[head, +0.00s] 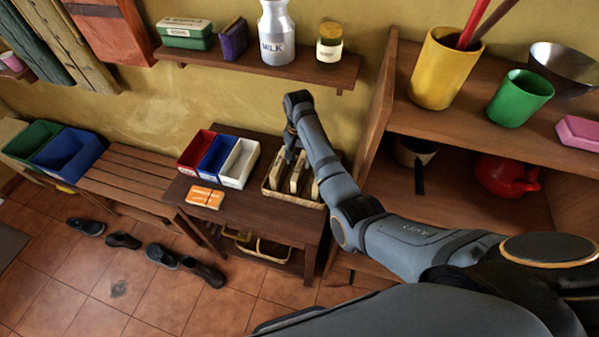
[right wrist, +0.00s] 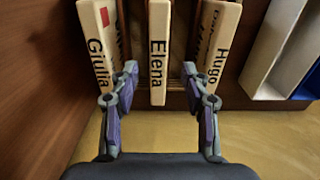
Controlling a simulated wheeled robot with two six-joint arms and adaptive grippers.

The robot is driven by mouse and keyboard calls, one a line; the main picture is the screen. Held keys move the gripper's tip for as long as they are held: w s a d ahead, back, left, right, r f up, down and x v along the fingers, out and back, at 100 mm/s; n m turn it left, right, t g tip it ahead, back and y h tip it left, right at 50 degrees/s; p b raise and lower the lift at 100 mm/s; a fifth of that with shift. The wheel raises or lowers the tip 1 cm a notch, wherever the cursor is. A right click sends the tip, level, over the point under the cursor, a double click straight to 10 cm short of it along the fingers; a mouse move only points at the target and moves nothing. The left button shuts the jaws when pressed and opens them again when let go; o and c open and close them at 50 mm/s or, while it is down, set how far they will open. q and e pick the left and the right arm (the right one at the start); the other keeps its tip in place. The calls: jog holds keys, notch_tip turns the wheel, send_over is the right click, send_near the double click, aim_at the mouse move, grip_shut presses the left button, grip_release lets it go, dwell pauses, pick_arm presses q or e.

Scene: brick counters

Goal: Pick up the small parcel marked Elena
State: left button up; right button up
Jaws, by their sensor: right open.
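Three small cream parcels stand upright side by side in a tray (head: 268,186) on the dark wooden table. In the right wrist view the middle one is the parcel marked Elena (right wrist: 158,50). The parcel marked Giulia (right wrist: 95,45) is on its left and the parcel marked Hugo (right wrist: 214,50) on its right. My right gripper (right wrist: 158,82) is open, with its fingers on either side of the Elena parcel's line, near the gaps to its neighbours. It is not shut on anything. In the head view my right arm reaches over the tray and partly hides the parcels. My left gripper is out of view.
Red (head: 197,151), blue (head: 214,157) and white (head: 239,163) bins stand left of the tray, with an orange box (head: 205,197) in front. A shelf (head: 258,69) with a milk can (head: 276,35) hangs above. A wooden cabinet (head: 480,120) stands close on the right.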

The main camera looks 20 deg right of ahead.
aim_at(299, 166)
jog(key=shift+s+f+p, duration=0.3)
jog(key=shift+f+p, duration=0.3)
jog(key=shift+f, duration=0.25)
notch_tip(299, 166, down, 3)
jog(key=shift+w+f, duration=0.1)
jog(key=shift+f, duration=0.05)
jog(key=c, duration=0.4)
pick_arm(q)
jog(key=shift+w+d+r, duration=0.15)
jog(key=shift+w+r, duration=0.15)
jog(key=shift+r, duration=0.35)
pick_arm(e)
grip_shut()
